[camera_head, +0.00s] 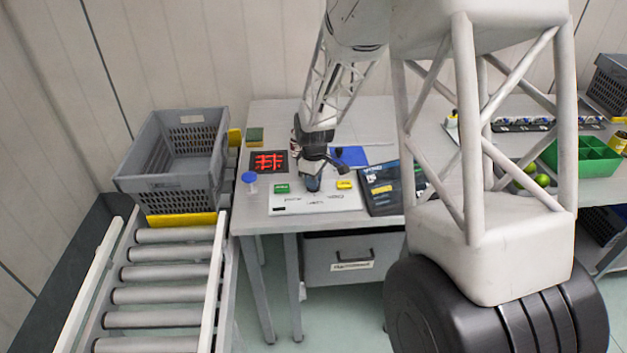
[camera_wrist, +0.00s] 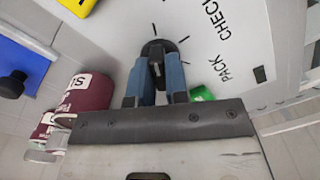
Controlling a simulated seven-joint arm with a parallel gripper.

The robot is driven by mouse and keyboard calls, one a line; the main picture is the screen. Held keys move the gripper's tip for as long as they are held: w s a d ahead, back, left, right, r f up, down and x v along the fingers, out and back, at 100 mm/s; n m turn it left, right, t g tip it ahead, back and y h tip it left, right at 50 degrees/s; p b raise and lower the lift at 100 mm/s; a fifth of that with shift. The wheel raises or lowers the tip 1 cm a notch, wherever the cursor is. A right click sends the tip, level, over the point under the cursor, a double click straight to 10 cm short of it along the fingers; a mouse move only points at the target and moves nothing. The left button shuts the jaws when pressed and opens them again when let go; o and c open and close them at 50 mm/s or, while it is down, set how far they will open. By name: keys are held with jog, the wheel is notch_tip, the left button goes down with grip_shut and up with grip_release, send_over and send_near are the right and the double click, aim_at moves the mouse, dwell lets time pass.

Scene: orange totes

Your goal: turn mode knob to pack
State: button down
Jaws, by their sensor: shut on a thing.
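The mode knob (camera_wrist: 153,48) is a round black dial on a white panel, with short black tick marks around it. The printed words PACK and CHECK stand to its right in the wrist view. My gripper (camera_wrist: 157,68) has its two blue fingers closed on the knob, one on each side. The fingers hide part of the knob, so I cannot tell exactly which mark it points at. In the head view my gripper (camera_head: 313,184) reaches down onto the white panel (camera_head: 320,204), and the knob is hidden beneath it.
A green block (camera_head: 282,188) and a yellow block (camera_head: 344,184) flank the gripper on the panel. A red-lit display (camera_head: 269,161), a blue pad (camera_head: 350,156) and a dark tablet-like board (camera_head: 383,189) are close by. A grey crate (camera_head: 141,180) stands on the roller conveyor at left.

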jog(key=shift+m, duration=0.5)
jog(key=m, duration=0.4)
jog(key=shift+s, duration=0.1)
jog(key=m, duration=0.6)
jog(key=shift+m, duration=0.4)
jog(key=m, duration=1.2)
jog(key=shift+a, duration=0.1)
jog(key=c, duration=1.1)
grip_release()
